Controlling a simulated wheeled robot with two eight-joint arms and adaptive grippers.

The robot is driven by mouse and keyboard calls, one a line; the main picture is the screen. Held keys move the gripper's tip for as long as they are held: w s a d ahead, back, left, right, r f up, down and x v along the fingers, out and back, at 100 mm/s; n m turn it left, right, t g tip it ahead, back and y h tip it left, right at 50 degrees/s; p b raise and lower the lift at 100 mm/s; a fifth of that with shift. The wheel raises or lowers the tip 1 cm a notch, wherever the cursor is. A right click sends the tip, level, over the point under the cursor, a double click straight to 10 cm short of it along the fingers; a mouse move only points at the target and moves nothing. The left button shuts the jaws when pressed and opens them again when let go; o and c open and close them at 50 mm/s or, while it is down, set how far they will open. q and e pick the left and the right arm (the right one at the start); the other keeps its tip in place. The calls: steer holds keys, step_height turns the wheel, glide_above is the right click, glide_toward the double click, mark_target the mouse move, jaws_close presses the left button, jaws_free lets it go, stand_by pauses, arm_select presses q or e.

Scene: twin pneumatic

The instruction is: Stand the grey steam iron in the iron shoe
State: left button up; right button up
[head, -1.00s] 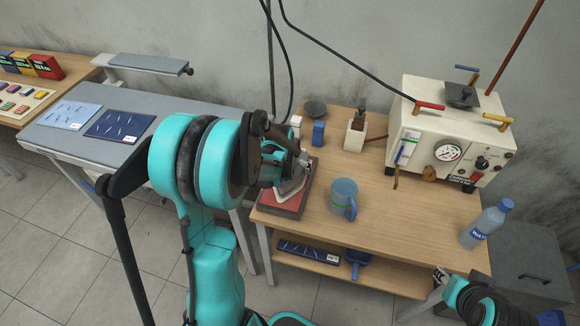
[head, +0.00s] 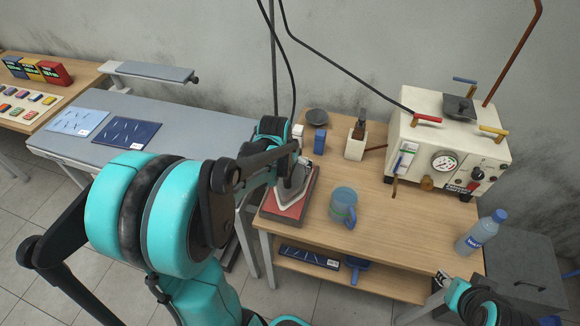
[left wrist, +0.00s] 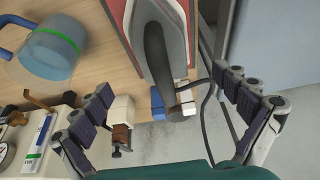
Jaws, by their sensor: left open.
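The grey steam iron (head: 293,183) sits on a red-topped pad (head: 286,208) at the left end of the wooden table. In the left wrist view the iron (left wrist: 174,22) shows its dark handle, with the red pad (left wrist: 128,12) beneath it. My left gripper (left wrist: 163,82) is open and empty, its fingers spread to either side of the handle end and apart from it. In the head view my left arm hides most of that gripper. My right gripper (head: 442,279) is small at the lower right, its jaw state unclear. I cannot make out a separate iron shoe.
A blue cup (head: 343,203) stands right of the pad. A cream steam generator (head: 450,140), a water bottle (head: 482,232) and small blocks stand on the table. A grey ironing board (head: 175,112) is to the left. The table's front middle is clear.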

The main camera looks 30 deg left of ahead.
arm_select(q)
steer(key=shift+s+r, duration=0.2)
steer(key=shift+r, duration=0.25)
steer(key=s+d+r+m+t, duration=0.1)
steer(key=s+d+r, duration=0.2)
steer(key=s+d, duration=0.4)
steer(key=s+d+r+m+t+h, duration=0.1)
steer(key=s+d+r, duration=0.2)
steer(key=s+d, duration=0.4)
steer(key=shift+s+d+r+m+t, duration=0.25)
steer(key=shift+d+r+m+t, duration=0.05)
steer(key=shift+t, duration=0.1)
step_height(320, 180, down, 2)
steer(key=shift+b, duration=0.9)
